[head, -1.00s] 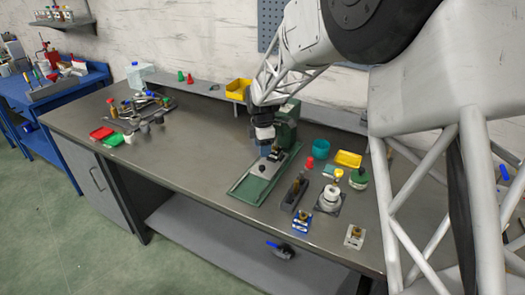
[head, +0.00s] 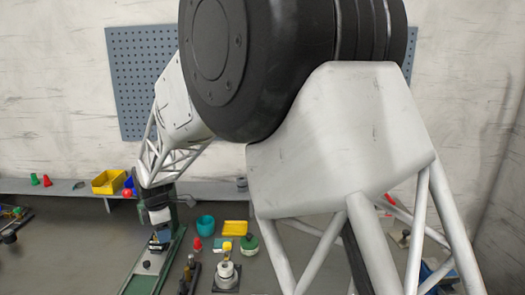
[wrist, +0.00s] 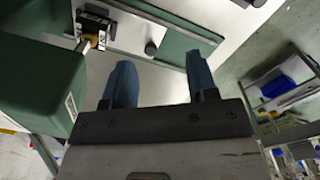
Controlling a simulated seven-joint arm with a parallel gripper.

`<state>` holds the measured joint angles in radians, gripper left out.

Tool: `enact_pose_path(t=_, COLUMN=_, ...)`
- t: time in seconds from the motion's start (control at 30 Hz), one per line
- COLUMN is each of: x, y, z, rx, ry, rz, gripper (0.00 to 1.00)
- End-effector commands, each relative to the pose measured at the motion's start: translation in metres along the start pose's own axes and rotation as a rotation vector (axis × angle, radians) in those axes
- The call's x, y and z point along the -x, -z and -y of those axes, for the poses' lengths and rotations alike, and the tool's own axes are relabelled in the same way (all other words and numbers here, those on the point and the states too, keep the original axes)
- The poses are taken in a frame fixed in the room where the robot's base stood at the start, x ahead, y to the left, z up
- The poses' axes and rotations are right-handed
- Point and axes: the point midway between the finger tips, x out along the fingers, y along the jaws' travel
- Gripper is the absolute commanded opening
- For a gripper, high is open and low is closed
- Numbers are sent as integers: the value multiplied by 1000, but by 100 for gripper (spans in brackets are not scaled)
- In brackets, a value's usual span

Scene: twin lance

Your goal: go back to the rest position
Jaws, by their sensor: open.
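My gripper (head: 160,240) hangs fingers-down in front of a dark green machine column (head: 185,212), above a long green base (head: 150,275). Much of it is dark and small in the head view. In the wrist view its two blue fingers (wrist: 160,82) stand well apart with nothing between them, so it is open and empty. The green machine body (wrist: 40,85) is close on the left of the fingers there. A small brass-coloured part (wrist: 90,42) shows beyond it. My arm's large links cover the middle and right of the head view.
On the bench to the right are a teal cup (head: 205,225), a yellow bin (head: 235,227), a red piece (head: 197,243) and a green-and-black round item (head: 249,245). A yellow bin (head: 108,181) sits on the rear ledge. A pegboard (head: 140,75) hangs behind.

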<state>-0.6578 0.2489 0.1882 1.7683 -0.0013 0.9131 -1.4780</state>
Motion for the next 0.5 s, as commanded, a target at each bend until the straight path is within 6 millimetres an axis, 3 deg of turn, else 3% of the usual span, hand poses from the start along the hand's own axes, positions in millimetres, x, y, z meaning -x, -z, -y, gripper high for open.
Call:
enact_pose_path(t=0.2, x=38, y=-55, z=42, rx=-205, ry=-23, rz=-1, gripper=53)
enact_pose_path(t=0.5, x=79, y=-117, z=108, rx=-489, ry=-50, rz=-4, gripper=53)
